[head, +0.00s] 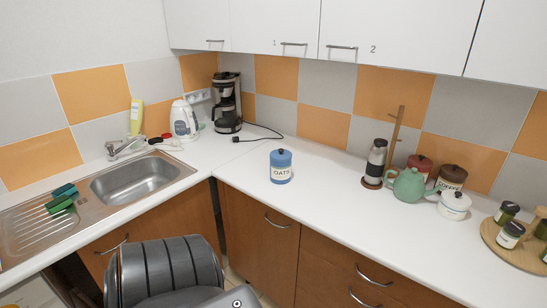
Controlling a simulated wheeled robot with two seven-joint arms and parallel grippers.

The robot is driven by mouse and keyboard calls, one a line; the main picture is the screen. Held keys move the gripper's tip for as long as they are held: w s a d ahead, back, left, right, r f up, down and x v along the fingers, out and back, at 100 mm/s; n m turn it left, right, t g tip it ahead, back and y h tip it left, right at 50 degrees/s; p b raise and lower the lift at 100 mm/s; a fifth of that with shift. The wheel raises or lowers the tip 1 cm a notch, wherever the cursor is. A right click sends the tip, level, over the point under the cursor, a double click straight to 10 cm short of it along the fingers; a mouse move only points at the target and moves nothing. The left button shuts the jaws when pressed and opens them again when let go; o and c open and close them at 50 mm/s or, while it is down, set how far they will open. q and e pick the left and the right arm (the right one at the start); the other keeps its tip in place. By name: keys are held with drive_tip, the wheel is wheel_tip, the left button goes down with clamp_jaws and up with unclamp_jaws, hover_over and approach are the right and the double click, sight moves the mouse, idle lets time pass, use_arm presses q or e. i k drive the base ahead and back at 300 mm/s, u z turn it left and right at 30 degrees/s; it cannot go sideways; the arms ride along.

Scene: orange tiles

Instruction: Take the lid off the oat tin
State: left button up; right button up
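The oat tin (280,173) stands upright on the white counter near the inner corner, in the middle of the head view. It is blue with a pale label reading OATS. Its blue lid (281,153) sits on top and has a small knob. Neither of my grippers shows in the head view. A grey ribbed part of my own body is at the bottom of the picture, in front of the cabinets and apart from the tin.
The counter (320,195) around the tin is clear. A coffee maker (228,105) and kettle (184,120) stand behind left. A sink (140,183) is at left. A teapot (408,185), grinder (375,163) and coffee tin (451,178) stand right, near a spice tray (497,243).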

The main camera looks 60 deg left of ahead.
sight(280, 155)
drive_tip(key=u, duration=1.4)
drive_tip(key=i, duration=0.5)
drive_tip(key=z, duration=0.05)
